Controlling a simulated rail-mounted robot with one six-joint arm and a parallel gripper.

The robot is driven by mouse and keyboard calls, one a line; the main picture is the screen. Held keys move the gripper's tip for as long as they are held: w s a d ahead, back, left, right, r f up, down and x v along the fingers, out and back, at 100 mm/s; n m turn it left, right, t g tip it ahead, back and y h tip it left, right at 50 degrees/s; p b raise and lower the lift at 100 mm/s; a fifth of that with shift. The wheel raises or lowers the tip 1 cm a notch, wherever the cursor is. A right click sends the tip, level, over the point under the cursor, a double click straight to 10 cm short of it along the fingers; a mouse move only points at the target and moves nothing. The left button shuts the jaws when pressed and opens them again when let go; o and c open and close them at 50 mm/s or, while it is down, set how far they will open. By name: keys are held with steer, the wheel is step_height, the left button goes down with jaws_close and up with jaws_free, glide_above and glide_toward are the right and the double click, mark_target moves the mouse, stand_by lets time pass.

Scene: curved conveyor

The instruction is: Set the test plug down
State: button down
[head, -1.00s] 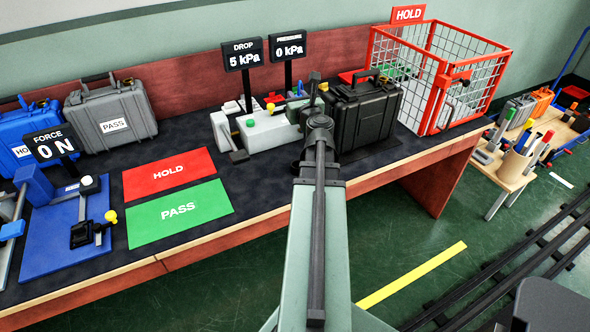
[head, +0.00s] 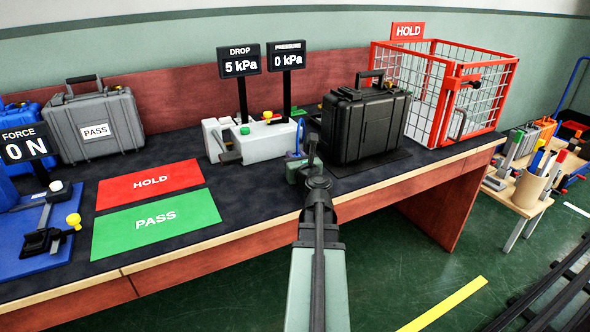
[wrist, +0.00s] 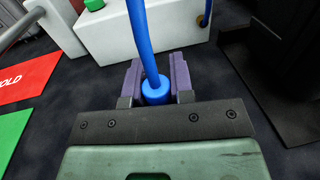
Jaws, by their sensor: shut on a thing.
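The blue test plug (wrist: 156,89) with its blue hose is between the purple fingers of my gripper (wrist: 154,80) in the wrist view. The gripper is shut on it. In the head view my gripper (head: 302,160) is at the bench between the white tester (head: 258,140) and the black case (head: 362,122). The blue hose (head: 299,136) shows above the fingers. The plug itself is mostly hidden there by my arm. I cannot tell whether the plug touches the bench top.
A dark pad (wrist: 268,85) under the black case lies right of the gripper. The DROP display (head: 239,61) reads 5 kPa and the PRESSURE display (head: 287,57) 0 kPa. HOLD (head: 150,184) and PASS (head: 155,222) mats lie left. The red cage (head: 437,139) stands right.

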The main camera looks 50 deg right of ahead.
steer(key=shift+r, duration=0.1)
steer(key=c, duration=1)
jaws_free()
